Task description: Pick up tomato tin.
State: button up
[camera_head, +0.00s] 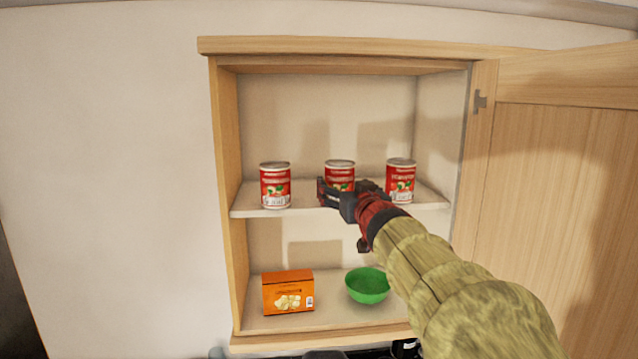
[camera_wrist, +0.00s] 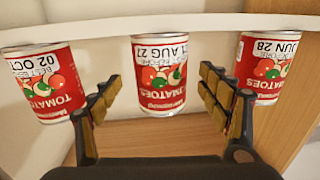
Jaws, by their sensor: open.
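Three red tomato tins stand in a row on the cabinet's upper shelf: a left tin (camera_head: 275,186), a middle tin (camera_head: 340,172) and a right tin (camera_head: 401,180). My gripper (camera_head: 338,194) is in front of the middle tin and hides its lower part in the head view. In the wrist view my gripper (camera_wrist: 159,92) is open, with one finger on each side of the middle tin (camera_wrist: 160,70). Both fingers look apart from that tin, and I cannot tell how deep it sits between them. The other two tins lie outside the fingers.
An orange box (camera_head: 288,292) and a green bowl (camera_head: 367,286) stand on the cabinet floor below. The cabinet door (camera_head: 560,170) is open at the right, beside my arm.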

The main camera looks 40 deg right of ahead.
aim_at(340, 181)
jog(key=x, duration=0.4)
jog(key=shift+w+d, duration=0.1)
jog(key=shift+w, duration=0.2)
jog(key=shift+s+r, duration=0.1)
jog(key=shift+s, duration=0.05)
jog(key=shift+c, duration=0.6)
jog(key=c, duration=1.5)
jog(key=shift+c, duration=0.5)
